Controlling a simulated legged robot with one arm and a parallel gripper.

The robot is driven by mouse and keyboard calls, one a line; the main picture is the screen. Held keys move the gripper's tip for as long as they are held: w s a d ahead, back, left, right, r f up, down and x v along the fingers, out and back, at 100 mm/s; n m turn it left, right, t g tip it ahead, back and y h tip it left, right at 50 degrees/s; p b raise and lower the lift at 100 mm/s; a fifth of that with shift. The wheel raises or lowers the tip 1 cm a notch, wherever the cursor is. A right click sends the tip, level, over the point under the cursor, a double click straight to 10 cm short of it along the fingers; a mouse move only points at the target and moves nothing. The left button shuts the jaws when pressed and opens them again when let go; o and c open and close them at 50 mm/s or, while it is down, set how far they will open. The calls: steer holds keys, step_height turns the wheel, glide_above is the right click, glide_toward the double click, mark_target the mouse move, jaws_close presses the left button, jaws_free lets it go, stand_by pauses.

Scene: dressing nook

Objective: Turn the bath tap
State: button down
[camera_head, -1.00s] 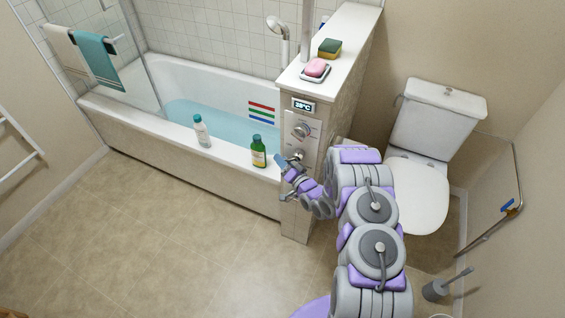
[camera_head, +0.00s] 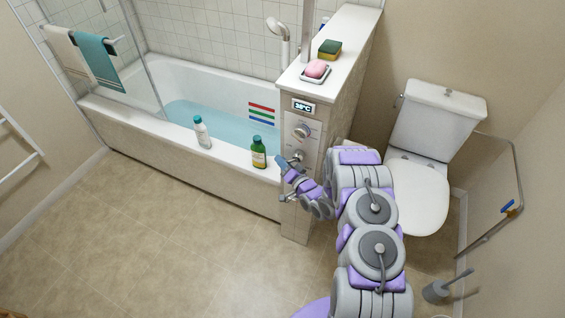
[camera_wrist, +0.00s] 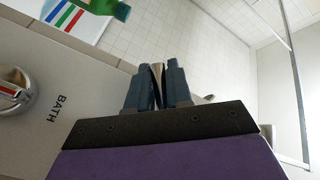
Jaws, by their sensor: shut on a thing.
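My gripper (camera_head: 281,162) is at the panel, just left of and below the tap base. In the wrist view, my gripper (camera_wrist: 158,75) has its dark blue fingers close together on a thin pale piece, the tap's lever. Most of the lever is hidden by the fingers.
A green bottle (camera_head: 259,152) and a white bottle (camera_head: 202,132) stand on the bath rim, the green one close to my gripper. Pink soap (camera_head: 316,68) and a sponge (camera_head: 330,49) lie on the ledge above. The toilet (camera_head: 418,196) is right of my arm. Floor at left is clear.

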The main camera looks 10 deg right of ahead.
steer(key=shift+d+p, duration=0.1)
steer(key=shift+p, duration=0.25)
steer(key=shift+s+d+f+n+g+h+p, duration=0.5)
steer(key=shift+d+n+g+h+p, duration=0.25)
steer(key=shift+g+h, duration=0.5)
steer(key=shift+s+d+f+n+g+h+p, duration=0.55)
steer(key=shift+n+g+h, duration=0.35)
steer(key=shift+g, duration=0.65)
steer(key=shift+s+d+f+n+g+h+p, duration=0.45)
steer(key=shift+d+n+g+h+p, duration=0.3)
steer(key=shift+g+h, duration=0.55)
steer(key=c, duration=1.1)
jaws_free()
steer(key=shift+c, duration=0.2)
steer(key=p+v, duration=0.2)
steer(key=v, duration=1.5)
steer(key=shift+r, duration=0.2)
steer(key=shift+w, duration=0.1)
